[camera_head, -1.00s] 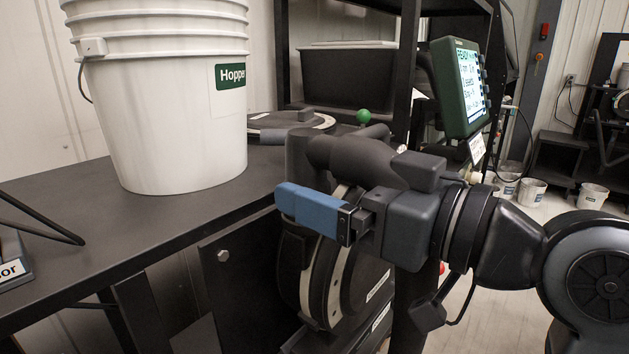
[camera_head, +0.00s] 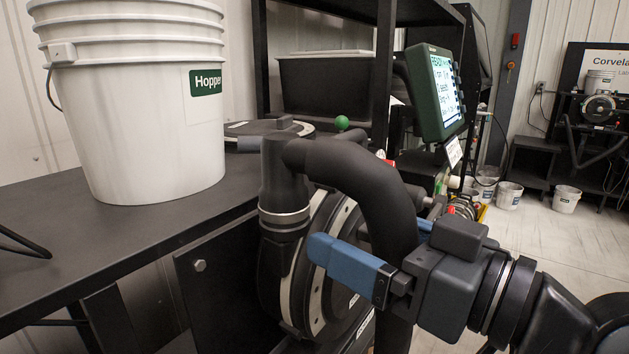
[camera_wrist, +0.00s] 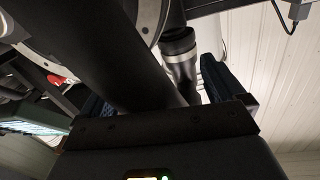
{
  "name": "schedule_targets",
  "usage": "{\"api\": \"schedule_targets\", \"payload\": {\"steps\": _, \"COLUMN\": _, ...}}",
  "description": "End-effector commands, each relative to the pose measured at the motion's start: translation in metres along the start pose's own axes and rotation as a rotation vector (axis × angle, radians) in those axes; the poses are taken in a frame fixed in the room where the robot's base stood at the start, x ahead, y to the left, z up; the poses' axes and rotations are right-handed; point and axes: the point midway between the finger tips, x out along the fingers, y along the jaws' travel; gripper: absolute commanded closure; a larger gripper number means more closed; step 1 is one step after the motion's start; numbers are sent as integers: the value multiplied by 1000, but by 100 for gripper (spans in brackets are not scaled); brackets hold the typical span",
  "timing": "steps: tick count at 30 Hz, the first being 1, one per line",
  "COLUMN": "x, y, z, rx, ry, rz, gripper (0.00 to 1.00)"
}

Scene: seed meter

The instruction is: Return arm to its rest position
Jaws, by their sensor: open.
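My gripper (camera_head: 375,262) is at the lower right of the head view, in front of the seed meter's round housing (camera_head: 318,262). Its near blue finger points left. In the wrist view the two dark blue fingers stand apart, and my gripper (camera_wrist: 155,88) is open. A thick black curved pipe (camera_head: 385,185) runs down behind my gripper in the head view. In the wrist view the pipe (camera_wrist: 110,45) fills the space between the fingers; I cannot tell whether they touch it. My arm extends to the lower right corner.
A white bucket labelled Hopper (camera_head: 140,120) stands on the black bench (camera_head: 100,240) at left. A green-framed screen (camera_head: 437,92) is at upper centre right. A green ball knob (camera_head: 342,122) is behind the pipe. Open floor (camera_head: 535,240) lies at right, with small buckets (camera_head: 566,199) beyond.

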Motion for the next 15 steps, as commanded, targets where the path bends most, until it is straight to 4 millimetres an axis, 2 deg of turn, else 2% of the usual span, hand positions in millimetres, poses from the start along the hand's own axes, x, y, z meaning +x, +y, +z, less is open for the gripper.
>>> {"api": "schedule_targets", "payload": {"steps": 1, "x": -6, "y": 4, "z": 18, "rx": 41, "ry": -3, "rz": 40, "gripper": 4}}
{"api": "schedule_targets", "payload": {"steps": 8, "x": -39, "y": 22, "z": 83, "rx": 162, "ry": 3, "rz": 238, "gripper": 4}}
{"api": "schedule_targets", "payload": {"steps": 15, "x": -95, "y": 25, "z": 152, "rx": 230, "ry": -18, "rz": 452, "gripper": 4}}
